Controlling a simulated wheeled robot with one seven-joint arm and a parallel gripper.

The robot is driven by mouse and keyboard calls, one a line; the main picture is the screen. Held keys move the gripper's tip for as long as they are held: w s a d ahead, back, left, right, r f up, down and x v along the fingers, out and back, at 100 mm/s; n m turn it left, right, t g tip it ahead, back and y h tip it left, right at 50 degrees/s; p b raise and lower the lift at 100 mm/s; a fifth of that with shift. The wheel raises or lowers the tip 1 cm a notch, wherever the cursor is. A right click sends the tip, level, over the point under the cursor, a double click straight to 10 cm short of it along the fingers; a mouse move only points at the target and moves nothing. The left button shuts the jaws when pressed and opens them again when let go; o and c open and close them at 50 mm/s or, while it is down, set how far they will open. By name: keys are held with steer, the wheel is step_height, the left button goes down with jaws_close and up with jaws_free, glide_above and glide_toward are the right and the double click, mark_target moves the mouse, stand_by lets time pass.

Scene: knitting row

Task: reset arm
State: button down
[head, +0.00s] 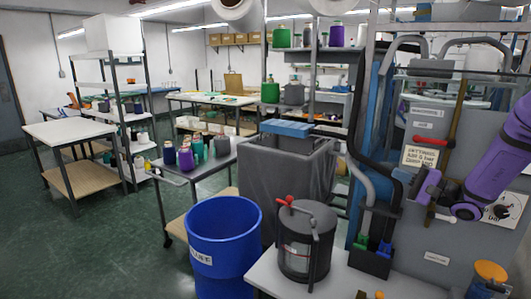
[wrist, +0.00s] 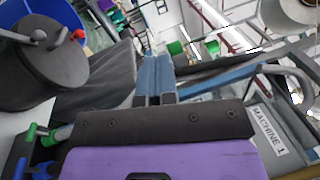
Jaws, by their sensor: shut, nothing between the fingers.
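My purple arm (head: 505,155) comes in from the right side of the head view, bent at a purple joint near the machine panel. My gripper (head: 403,175) is at its end, pointing left in front of the panel. In the wrist view my gripper's two blue-grey fingers (wrist: 155,60) lie side by side, shut with nothing between them. The purple gripper body and its dark crossbar fill the bottom of that view. No task object is named.
A grey lidded canister (head: 307,245) with a red-knobbed handle stands on a white table (head: 350,285). A blue bin (head: 222,245) and a grey cloth-sided bin (head: 285,175) are beside it. Machine hoses and a blue post (head: 365,130) are close to my gripper. Green floor (head: 90,245) is open at left.

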steer(key=s+a+r+n+g+h, duration=0.2)
steer(key=s+a+r+n+g, duration=0.15)
steer(key=s+a+g, duration=0.45)
steer(key=s+a+r+n+g+h, duration=0.3)
steer(key=s+a+r, duration=0.25)
steer(key=s, duration=0.45)
steer(key=s+d+r+n+t+h, duration=0.1)
steer(key=s+d+t+h, duration=0.1)
steer(key=s+h, duration=0.3)
steer(key=s+d+r+n+t+h, duration=0.2)
steer(key=s+h, duration=0.4)
steer(key=s, duration=0.7)
steer(key=shift+d, duration=0.25)
steer(key=shift+s+d, duration=0.1)
steer(key=shift+d, duration=0.05)
